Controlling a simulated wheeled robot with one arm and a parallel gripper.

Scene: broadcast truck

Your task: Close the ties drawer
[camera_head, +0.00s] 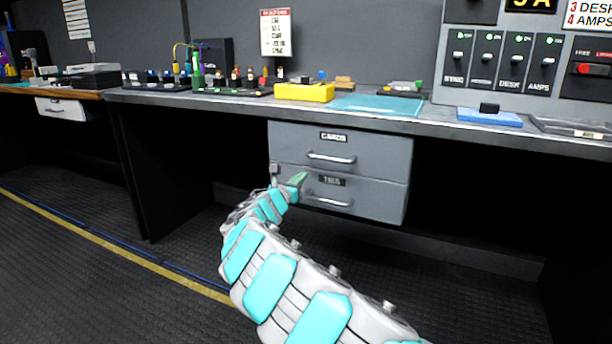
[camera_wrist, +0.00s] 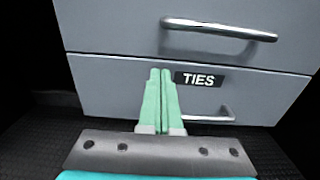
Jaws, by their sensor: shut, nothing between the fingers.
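The ties drawer (camera_head: 375,200) is the lower grey drawer under the desk, with a dark label reading TIES and a metal bar handle (camera_head: 328,202). Its front looks about level with the upper drawer's front. It also fills the middle of the wrist view (camera_wrist: 270,105), where its handle (camera_wrist: 215,116) is partly hidden. My gripper (camera_head: 300,178) is at the left part of this front, beside the label. In the wrist view its green fingers (camera_wrist: 160,72) are together, with nothing between them. I cannot tell whether the tips touch the drawer.
The upper drawer (camera_head: 375,152), with its own handle (camera_head: 331,158), sits directly above and looks shut. The desk top (camera_head: 420,117) overhangs both and holds a yellow box (camera_head: 304,92) and a teal mat (camera_head: 376,105). Open dark space lies on both sides of the drawers.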

